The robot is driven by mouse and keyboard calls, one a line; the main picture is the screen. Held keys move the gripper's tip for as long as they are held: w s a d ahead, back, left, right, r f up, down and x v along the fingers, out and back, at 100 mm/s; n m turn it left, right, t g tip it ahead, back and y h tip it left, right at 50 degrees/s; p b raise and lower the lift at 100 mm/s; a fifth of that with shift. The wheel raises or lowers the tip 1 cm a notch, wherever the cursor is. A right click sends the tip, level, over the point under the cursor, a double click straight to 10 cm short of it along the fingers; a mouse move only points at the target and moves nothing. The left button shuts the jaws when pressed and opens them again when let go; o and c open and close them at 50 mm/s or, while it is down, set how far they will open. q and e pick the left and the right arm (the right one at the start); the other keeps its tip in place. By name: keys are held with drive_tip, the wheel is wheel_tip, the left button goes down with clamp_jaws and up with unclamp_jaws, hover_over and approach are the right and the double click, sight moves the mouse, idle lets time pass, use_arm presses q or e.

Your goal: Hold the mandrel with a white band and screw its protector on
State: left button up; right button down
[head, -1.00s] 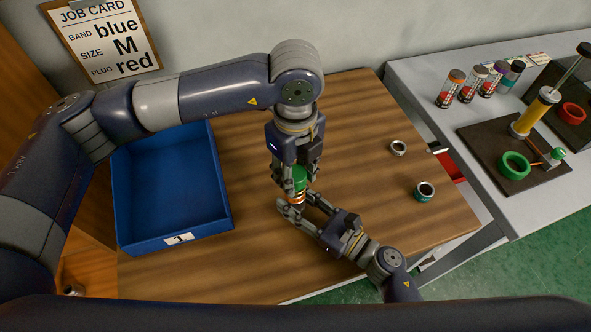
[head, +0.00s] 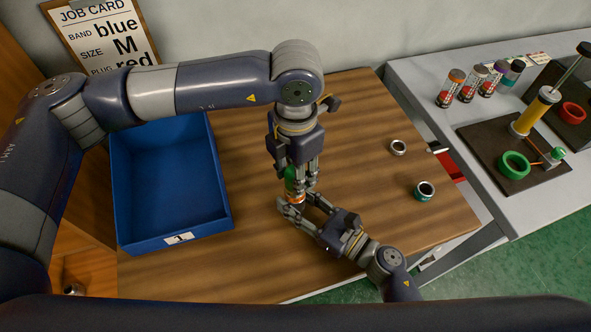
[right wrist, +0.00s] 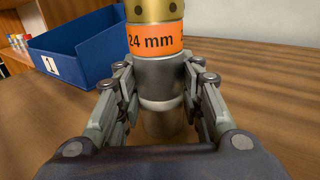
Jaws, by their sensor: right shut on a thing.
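The mandrel (head: 297,199) stands upright above the wooden table, with an orange band at its upper part. In the right wrist view its orange band reads "24 mm" (right wrist: 155,39), below a gold collar with dark holes; a white band (right wrist: 160,103) shows lower down. My right gripper (head: 294,207) is shut on the mandrel, a finger on each side. A green protector (head: 290,178) sits at the mandrel's top end. My left gripper (head: 301,184) points down around the green protector; its fingers partly hide it, and I cannot tell whether they clamp it.
A blue bin (head: 172,243) labelled 1 stands left on the table. A silver ring (head: 398,147) and a teal-sided ring (head: 424,191) lie to the right. The grey side bench (head: 420,70) carries several banded canisters and a dark board (head: 490,140). Table between is clear.

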use_arm(q)
drive_tip(key=m, duration=0.5)
drive_tip(key=shift+w+m, duration=0.1)
drive_tip(key=shift+m, duration=0.3)
drive_tip(key=m, duration=1)
drive_tip(key=shift+m, duration=0.4)
drive_tip(key=m, duration=0.5)
drive_tip(key=o, duration=1.3)
drive_tip(key=shift+c, duration=0.2)
wheel_tip(320, 180, up, 12)
